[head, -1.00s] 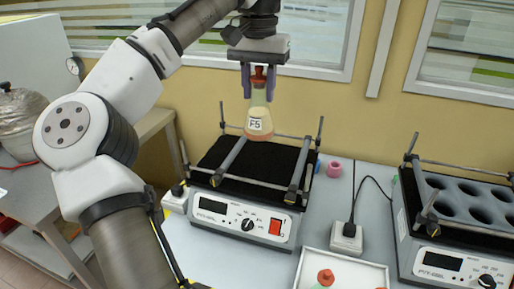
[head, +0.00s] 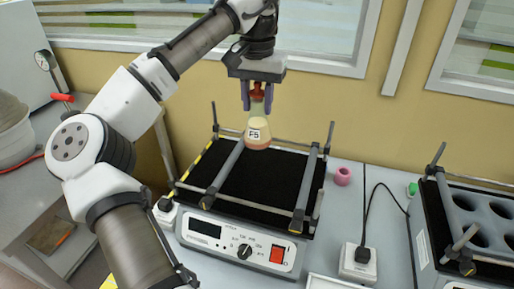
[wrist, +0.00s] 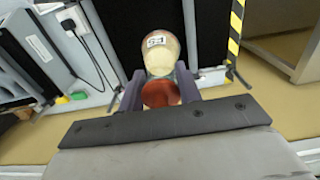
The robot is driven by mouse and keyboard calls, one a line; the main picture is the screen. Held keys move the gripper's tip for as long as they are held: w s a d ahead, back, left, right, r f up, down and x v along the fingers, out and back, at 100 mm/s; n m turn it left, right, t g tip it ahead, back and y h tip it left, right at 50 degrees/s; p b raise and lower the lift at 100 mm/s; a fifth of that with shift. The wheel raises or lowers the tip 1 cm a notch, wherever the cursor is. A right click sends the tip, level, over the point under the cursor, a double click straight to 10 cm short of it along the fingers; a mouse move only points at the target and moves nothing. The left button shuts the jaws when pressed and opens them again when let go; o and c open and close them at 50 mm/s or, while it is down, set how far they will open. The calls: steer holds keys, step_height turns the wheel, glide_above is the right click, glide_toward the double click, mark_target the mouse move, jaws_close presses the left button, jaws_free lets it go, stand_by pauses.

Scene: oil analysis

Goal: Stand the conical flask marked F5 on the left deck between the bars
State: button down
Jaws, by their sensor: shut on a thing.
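The conical flask marked F5 (head: 258,134) has a red stopper and pale yellow liquid above a reddish layer. My gripper (head: 258,98) is shut on its neck and holds it upright at the rear part of the left deck (head: 262,180). I cannot tell whether its base touches the black deck surface. The left bar (head: 222,168) and right bar (head: 305,182) run front to back, with the flask between them, nearer the left bar. In the wrist view the flask (wrist: 162,55) shows between the fingers of the gripper (wrist: 160,92), its label visible.
A second shaker (head: 475,225) with round holes stands at the right. The deck's front is clear.

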mark_target(257, 144)
step_height(257, 144, down, 12)
steer(key=shift+r+p, duration=0.15)
steer(key=shift+p, duration=0.55)
steer(key=c, duration=1)
jaws_free()
steer(key=shift+o, duration=0.2)
step_height(257, 144, up, 12)
steer(key=shift+r+b, duration=0.1)
steer(key=shift+b, duration=0.6)
